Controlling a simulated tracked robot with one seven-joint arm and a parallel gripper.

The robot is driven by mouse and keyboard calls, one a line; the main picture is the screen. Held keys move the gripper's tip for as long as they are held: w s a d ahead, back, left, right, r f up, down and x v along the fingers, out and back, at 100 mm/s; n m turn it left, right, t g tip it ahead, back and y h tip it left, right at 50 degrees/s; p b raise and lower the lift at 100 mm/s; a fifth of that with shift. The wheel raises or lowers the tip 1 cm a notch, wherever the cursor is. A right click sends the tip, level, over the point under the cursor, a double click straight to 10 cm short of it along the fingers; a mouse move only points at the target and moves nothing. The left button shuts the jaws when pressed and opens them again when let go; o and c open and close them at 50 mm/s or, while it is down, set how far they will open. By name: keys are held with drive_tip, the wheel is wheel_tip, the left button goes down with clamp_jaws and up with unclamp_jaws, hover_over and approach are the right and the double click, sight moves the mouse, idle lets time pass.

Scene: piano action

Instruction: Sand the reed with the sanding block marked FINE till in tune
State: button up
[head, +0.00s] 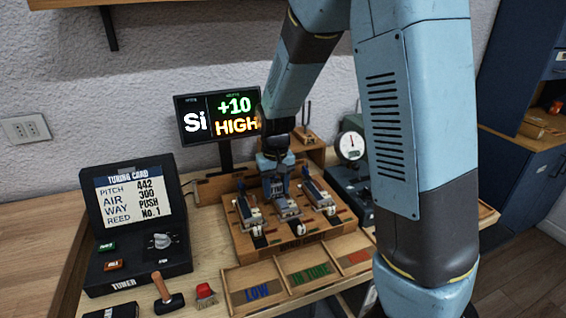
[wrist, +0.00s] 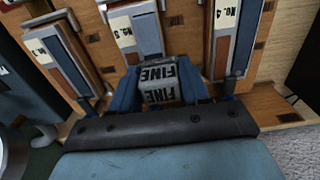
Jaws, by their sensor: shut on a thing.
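My gripper (head: 277,190) is shut on the sanding block (wrist: 160,82), which has FINE printed on two faces. In the wrist view it sits between my blue fingers, over the wooden reed stand (head: 300,240). The block is close to the middle reed unit (head: 287,207); I cannot tell whether it touches the reed. A left unit (head: 247,212) and a right unit (head: 318,192) stand beside it. The pitch display (head: 218,115) reads Si, +10, HIGH. The tuning card (head: 133,197) lists pitch 442, air 300, way PUSH, reed No. 1.
The tuner (head: 140,262) with its knob stands at left. A wooden-handled tool (head: 165,292) and a red-topped brush (head: 205,293) lie near the front. A sorting tray (head: 262,303) marked LOW and IN TUNE lies before the stand. A dial gauge (head: 350,146) stands at right.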

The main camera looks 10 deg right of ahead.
drive_tip(key=shift+w+d, duration=0.1)
drive_tip(key=shift+d, duration=0.4)
drive_tip(key=shift+d+f, duration=0.25)
drive_tip(key=shift+w+d+r, duration=0.2)
drive_tip(key=shift+d, duration=0.1)
drive_tip(key=shift+s+f, duration=0.1)
drive_tip(key=shift+f, duration=0.15)
drive_tip(key=shift+a+r, duration=0.25)
drive_tip(key=shift+a, duration=0.1)
drive_tip(key=shift+s+a+f, duration=0.1)
drive_tip(key=shift+a+f, duration=0.1)
drive_tip(key=shift+a+r, duration=0.25)
drive_tip(key=shift+a, duration=0.05)
drive_tip(key=shift+s+a+f, duration=0.1)
drive_tip(key=shift+a+f, duration=0.1)
drive_tip(key=shift+a, duration=0.1)
drive_tip(key=shift+a+r, duration=0.25)
drive_tip(key=shift+a, duration=0.1)
drive_tip(key=shift+d+r, duration=0.1)
drive_tip(key=shift+r, duration=3.65)
